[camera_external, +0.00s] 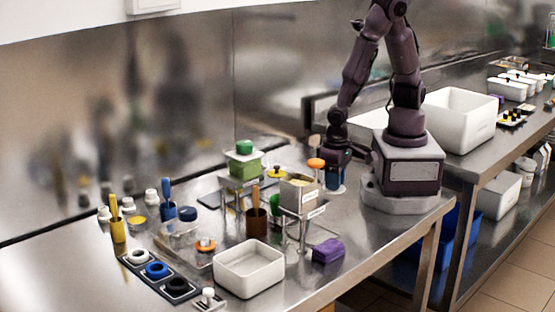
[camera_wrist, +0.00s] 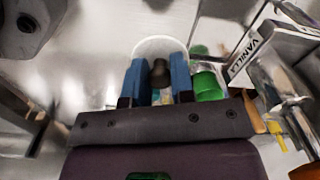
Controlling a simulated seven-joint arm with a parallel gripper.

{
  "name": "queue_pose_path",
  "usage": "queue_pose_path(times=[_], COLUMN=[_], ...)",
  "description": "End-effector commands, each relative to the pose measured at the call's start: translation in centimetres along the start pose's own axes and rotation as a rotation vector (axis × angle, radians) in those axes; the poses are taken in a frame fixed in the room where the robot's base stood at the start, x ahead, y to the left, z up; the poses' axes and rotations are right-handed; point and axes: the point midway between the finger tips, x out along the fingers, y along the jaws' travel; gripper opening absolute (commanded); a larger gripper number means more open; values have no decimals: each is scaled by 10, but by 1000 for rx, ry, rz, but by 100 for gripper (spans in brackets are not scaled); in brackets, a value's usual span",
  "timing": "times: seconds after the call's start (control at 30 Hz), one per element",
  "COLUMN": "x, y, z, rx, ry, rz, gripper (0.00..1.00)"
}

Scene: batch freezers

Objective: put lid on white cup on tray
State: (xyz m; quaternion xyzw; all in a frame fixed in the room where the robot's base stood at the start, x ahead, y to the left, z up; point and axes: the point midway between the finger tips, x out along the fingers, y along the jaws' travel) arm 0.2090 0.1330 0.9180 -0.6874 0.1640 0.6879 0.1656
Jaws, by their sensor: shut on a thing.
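My gripper (camera_external: 337,180) is low over the right part of the bench, just left of my base. In the wrist view its blue fingers (camera_wrist: 158,82) are shut on a dark knob (camera_wrist: 159,73). A pale round rim (camera_wrist: 160,43) shows around the fingertips; I take knob and rim for the lid, but its underside is hidden. A dark tray (camera_external: 160,276) lies at the front left of the bench, far from my gripper. The white cup (camera_external: 137,257) sits at its far end, beside a blue cup (camera_external: 156,270) and a black cup (camera_external: 178,286), all apparently uncovered.
A white bin (camera_external: 249,270) stands right of the tray. Between gripper and tray are a metal stand with a labelled pan (camera_external: 300,193), a brown holder (camera_external: 257,222), a green tub on a stand (camera_external: 244,165) and an orange-ringed item (camera_external: 206,246).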

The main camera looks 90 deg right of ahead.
Motion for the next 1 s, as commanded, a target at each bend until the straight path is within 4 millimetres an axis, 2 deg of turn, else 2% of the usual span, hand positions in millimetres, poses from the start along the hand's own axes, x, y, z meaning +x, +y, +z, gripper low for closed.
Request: queue_pose_path(times=[0.23, 0.37, 0.47, 0.6, 0.8, 0.9, 1.0], x=[-9, -6, -4, -5, -14, -20, -27], y=[8, 19, 27, 45, 84, 100, 106], z=[-10, -34, -74, -141, -224, -253, -274], rx=[47, 140, 234, 305, 278, 222, 137], ry=[0, 2, 5, 6, 6, 4, 4], rz=[3, 3, 3, 3, 3, 3, 3], gripper=[1, 1, 1, 1, 1, 1, 1])
